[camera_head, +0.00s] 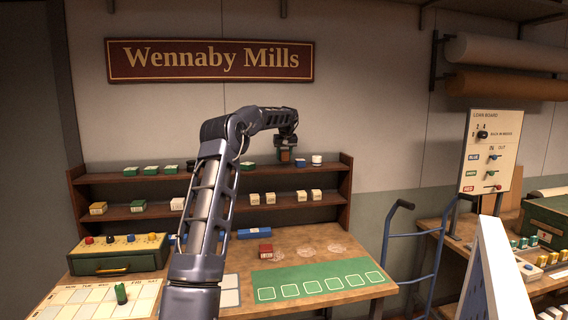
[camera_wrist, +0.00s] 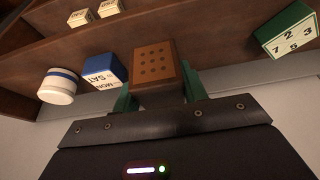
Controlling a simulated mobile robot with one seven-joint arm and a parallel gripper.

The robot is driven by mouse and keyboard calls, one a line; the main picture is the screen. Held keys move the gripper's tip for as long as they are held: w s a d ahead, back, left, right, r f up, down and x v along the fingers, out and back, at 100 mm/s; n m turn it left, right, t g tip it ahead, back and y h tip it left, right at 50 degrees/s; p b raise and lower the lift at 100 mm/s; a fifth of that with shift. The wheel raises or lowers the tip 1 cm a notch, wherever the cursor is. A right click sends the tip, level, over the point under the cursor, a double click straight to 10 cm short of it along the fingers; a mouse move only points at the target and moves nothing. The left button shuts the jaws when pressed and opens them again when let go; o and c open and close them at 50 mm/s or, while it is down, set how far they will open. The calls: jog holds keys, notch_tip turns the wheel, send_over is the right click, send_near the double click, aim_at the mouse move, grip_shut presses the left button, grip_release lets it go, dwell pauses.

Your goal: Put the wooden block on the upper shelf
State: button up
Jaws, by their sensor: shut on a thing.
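The wooden block (camera_wrist: 155,63) is brown with a grid of dark dots on its face. My gripper (camera_wrist: 155,90) is shut on it, with a green finger on each side. In the head view my gripper (camera_head: 286,146) is at the upper shelf (camera_head: 232,173), towards its right end, with the block (camera_head: 285,156) below it. The block is between a green block on the left and a blue-and-white block (camera_head: 300,162) on the right. I cannot tell whether its underside touches the shelf.
A white round tin (camera_head: 316,160) with a blue band stands at the shelf's right end. A numbered green block (camera_wrist: 288,30) shows in the wrist view, with a gap to the wooden block. Cream blocks (camera_head: 309,195) stand on the lower shelf.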

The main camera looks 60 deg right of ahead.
jog(key=shift+f, duration=1.85)
jog(key=o, duration=1)
jog(key=shift+f, duration=0.1)
